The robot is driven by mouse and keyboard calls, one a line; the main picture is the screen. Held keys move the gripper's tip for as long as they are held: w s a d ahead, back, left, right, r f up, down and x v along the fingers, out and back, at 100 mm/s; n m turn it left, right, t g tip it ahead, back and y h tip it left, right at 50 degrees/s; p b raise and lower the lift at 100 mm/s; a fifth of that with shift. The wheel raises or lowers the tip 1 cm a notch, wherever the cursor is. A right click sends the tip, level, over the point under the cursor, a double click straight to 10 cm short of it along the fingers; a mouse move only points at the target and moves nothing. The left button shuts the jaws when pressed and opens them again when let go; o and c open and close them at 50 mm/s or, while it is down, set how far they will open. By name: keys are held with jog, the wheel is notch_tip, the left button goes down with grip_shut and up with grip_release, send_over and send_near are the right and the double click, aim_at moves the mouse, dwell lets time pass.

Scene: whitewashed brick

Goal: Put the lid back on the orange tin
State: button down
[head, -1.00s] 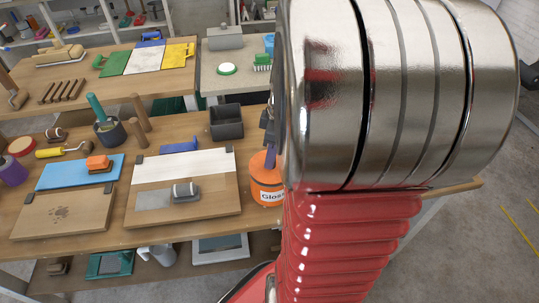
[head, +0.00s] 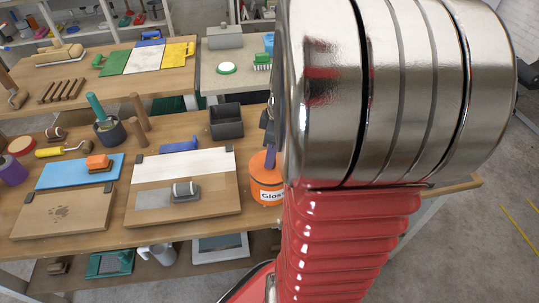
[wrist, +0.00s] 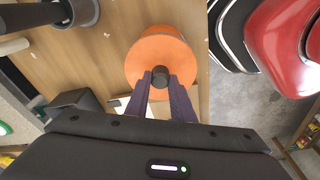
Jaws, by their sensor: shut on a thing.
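The orange tin (head: 265,190), with a white label reading "Gloss", stands near the front right of the workbench, partly hidden by my arm. In the wrist view my gripper (wrist: 160,80) points down with its two dark purple fingers shut on the dark knob of the round orange lid (wrist: 150,52). In the head view part of the gripper shows just above the tin, at the edge of my arm. The lid is over or on the tin's top. I cannot tell whether it is fully seated.
A dark grey open box (head: 226,122) stands behind and left of the tin. A board (head: 215,205) with a white strip and a small block lies left of it. A dark cup (head: 110,132) with a teal handle is farther left. The bench's right edge is near the tin.

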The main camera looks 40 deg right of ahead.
dwell(0.3)
jog(key=c, duration=1)
grip_release()
jog(key=shift+r, duration=3.5)
jog(key=shift+c, duration=0.5)
grip_shut()
jog(key=shift+f, duration=2.9)
